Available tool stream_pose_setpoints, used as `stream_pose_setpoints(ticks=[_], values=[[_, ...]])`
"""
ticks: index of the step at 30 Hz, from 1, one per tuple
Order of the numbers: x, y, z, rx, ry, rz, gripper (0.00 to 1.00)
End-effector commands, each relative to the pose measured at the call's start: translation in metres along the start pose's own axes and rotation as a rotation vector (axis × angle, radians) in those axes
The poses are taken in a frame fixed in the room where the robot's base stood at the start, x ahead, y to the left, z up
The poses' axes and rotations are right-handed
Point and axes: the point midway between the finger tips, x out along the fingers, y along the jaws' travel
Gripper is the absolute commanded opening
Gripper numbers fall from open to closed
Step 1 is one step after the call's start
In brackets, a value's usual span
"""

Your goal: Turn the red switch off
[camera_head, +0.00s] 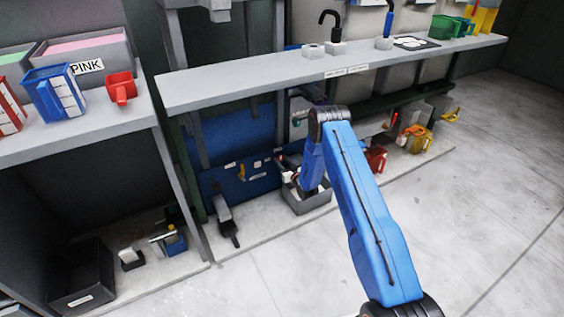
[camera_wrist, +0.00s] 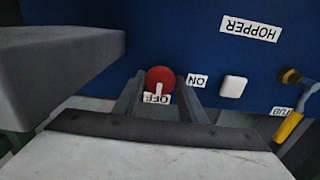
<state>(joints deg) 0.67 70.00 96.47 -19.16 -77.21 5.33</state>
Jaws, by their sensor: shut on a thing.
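The red switch (camera_wrist: 160,75) is a round red knob on a blue panel (camera_wrist: 185,40), seen in the wrist view. Its white pointer points down in the picture, over the upside-down OFF label (camera_wrist: 157,99). The upside-down ON label (camera_wrist: 197,80) is just right of the knob. My gripper (camera_wrist: 161,82) has its two dark fingers on either side of the knob and is shut on it.
A white button (camera_wrist: 233,87), a HOPPER label (camera_wrist: 250,27) and a yellow-handled valve (camera_wrist: 288,126) are on the panel. A grey block (camera_wrist: 60,70) juts in at the left. In the head view a grey bin (camera_head: 308,205) stands below my arm, under the bench top (camera_head: 240,85).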

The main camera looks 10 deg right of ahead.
Motion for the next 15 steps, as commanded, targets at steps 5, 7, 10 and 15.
stream_pose_setpoints(ticks=[5,7,10,15], values=[[-0.0012,0.0001,0.0019,0.001,-0.003,0.000,0.15],[-0.0012,0.0000,0.0019,0.001,-0.003,0.000,0.15],[-0.0011,0.0000,0.0018,0.000,-0.003,0.000,0.55],[-0.0006,0.0000,0.0010,0.000,-0.002,0.000,0.55]])
